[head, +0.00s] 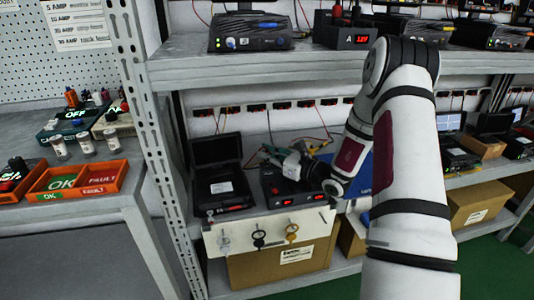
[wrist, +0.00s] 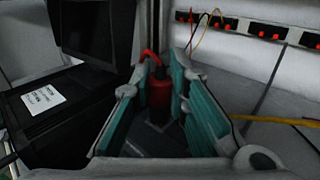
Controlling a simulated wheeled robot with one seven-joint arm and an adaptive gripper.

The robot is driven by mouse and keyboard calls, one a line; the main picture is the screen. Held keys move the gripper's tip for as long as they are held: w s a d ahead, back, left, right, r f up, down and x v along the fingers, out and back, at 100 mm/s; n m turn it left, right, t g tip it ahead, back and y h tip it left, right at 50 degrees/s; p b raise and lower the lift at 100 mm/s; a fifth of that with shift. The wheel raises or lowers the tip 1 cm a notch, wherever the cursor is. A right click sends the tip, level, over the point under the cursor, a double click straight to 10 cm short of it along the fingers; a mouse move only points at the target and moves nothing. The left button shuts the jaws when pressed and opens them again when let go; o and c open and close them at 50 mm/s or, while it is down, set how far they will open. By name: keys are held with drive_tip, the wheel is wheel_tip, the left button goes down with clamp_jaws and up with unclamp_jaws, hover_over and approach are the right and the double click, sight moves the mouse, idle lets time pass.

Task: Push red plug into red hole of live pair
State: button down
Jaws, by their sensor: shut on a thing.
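A red plug (wrist: 159,93) with a red cable stands between the teal fingers of my gripper (wrist: 163,76) in the wrist view. My gripper is shut on it. In the head view my gripper (head: 268,153) is over the dark supply unit (head: 270,200), which has two small red displays on its front. The plug itself is too small to make out there. The red hole and the live pair are not visible; the gripper and plug cover the area below them. I cannot tell whether the plug touches the unit.
An open black case (head: 221,189) with a white label stands left of the unit; it also shows in the wrist view (wrist: 60,103). A row of black-and-red sockets (head: 257,107) runs along the back wall with hanging wires. A shelf (head: 300,70) lies above. Keys hang on the front panel (head: 265,236).

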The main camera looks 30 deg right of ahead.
drive_tip(key=shift+f, duration=0.3)
idle(0.5)
drive_tip(key=c, duration=1.1)
unclamp_jaws()
drive_tip(key=shift+r+p, duration=1.65)
drive_tip(key=shift+r, duration=1.1)
